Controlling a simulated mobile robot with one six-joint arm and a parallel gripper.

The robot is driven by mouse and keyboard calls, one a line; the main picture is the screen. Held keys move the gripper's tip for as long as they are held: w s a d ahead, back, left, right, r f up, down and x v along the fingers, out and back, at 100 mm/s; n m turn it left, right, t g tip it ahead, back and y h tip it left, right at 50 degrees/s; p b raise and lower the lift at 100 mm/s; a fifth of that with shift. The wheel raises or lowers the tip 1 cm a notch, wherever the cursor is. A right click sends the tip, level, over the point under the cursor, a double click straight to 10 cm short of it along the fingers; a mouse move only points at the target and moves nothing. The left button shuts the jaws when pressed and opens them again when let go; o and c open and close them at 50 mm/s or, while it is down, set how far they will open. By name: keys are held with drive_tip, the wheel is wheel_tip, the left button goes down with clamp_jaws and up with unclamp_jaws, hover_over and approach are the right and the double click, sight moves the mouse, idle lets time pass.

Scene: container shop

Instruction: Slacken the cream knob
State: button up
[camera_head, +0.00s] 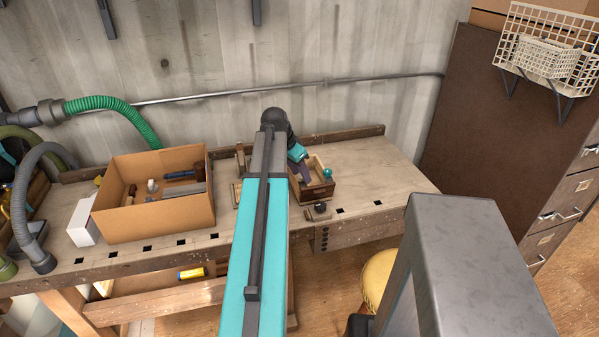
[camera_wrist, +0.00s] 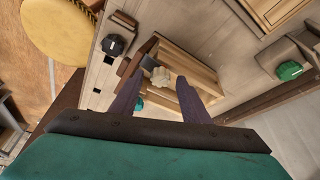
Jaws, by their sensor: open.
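The cream knob (camera_wrist: 160,76) shows in the wrist view as a small lobed knob beside a dark metal piece at a wooden box (camera_wrist: 190,62). My gripper (camera_wrist: 159,82) is open, its two purple fingers pointing toward the box. The knob appears between the fingertips in the picture; whether they are level with it or short of it I cannot tell. In the head view my gripper (camera_head: 303,168) is over the small wooden box (camera_head: 318,192) on the bench. I cannot make out the cream knob there, as my arm and gripper cover part of the box.
A teal ball-like knob (camera_head: 328,173) is at the box's right side. A black knob (camera_head: 320,207) sits near the bench's front edge. A green knob (camera_wrist: 289,70) shows right in the wrist view. A cardboard box (camera_head: 155,218) stands left; the bench's right end (camera_head: 385,182) is clear.

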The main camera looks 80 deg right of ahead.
drive_tip(key=c, duration=1.1)
drive_tip(key=shift+o, duration=0.2)
drive_tip(key=shift+n, duration=0.5)
drive_tip(key=n, duration=0.1)
drive_tip(key=n+t+h, duration=0.1)
drive_tip(key=n, duration=0.1)
drive_tip(key=shift+s+a+r+p, duration=0.1)
drive_tip(key=shift+s+p, duration=0.1)
drive_tip(key=shift+p, duration=0.1)
drive_tip(key=n+t, duration=0.2)
drive_tip(key=n, duration=0.2)
drive_tip(key=shift+s+p, duration=0.15)
drive_tip(key=shift+p, duration=0.2)
drive_tip(key=n, duration=0.2)
drive_tip(key=n+t, duration=0.1)
drive_tip(key=n, duration=0.1)
drive_tip(key=shift+s+n+t, duration=0.1)
drive_tip(key=shift+n+t, duration=0.2)
drive_tip(key=shift+n, duration=0.1)
drive_tip(key=shift+n+t+y, duration=0.4)
drive_tip(key=shift+n+t, duration=0.1)
drive_tip(key=shift+n, duration=1)
